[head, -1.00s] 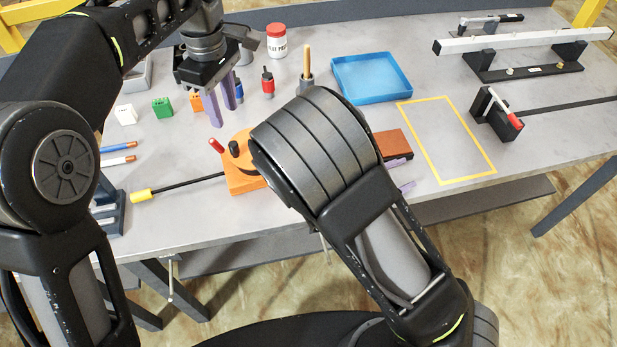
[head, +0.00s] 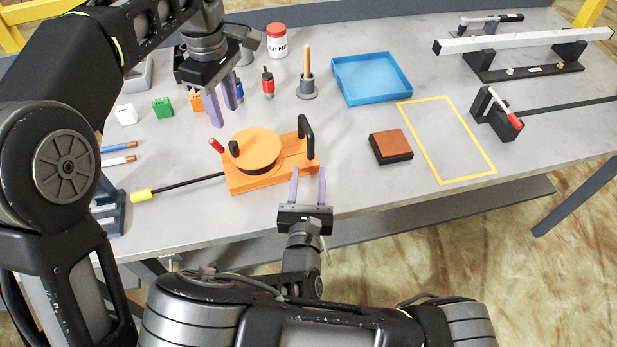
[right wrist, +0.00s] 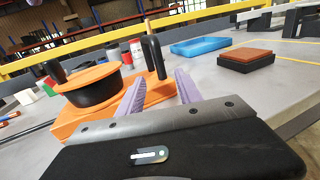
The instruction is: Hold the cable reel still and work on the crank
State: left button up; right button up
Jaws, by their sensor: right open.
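The cable reel has an orange base (head: 270,182) and a round orange disc (head: 258,147) at the table's front. A black upright crank knob (head: 234,148) stands at the disc's left edge, and a black handle (head: 307,133) arches at the base's right end. My left gripper (head: 225,117) is open and empty, above and behind the reel's left part. My right gripper (head: 308,170) is open at the table's front edge, just in front of the base's right end. In the right wrist view its purple fingers (right wrist: 158,76) point toward the handle (right wrist: 153,56), with nothing between them.
A red knob (head: 215,144) and a black rod with a yellow end (head: 143,196) are left of the reel. A brown-topped block (head: 391,146) sits right, then a yellow outlined area (head: 447,138). A blue tray (head: 371,80) and several small items stand behind.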

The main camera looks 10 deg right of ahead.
aim_at(311, 155)
jog(key=x, duration=0.7)
jog(key=shift+w+d, duration=0.1)
jog(key=shift+w, duration=0.2)
grip_shut()
dwell(1.9)
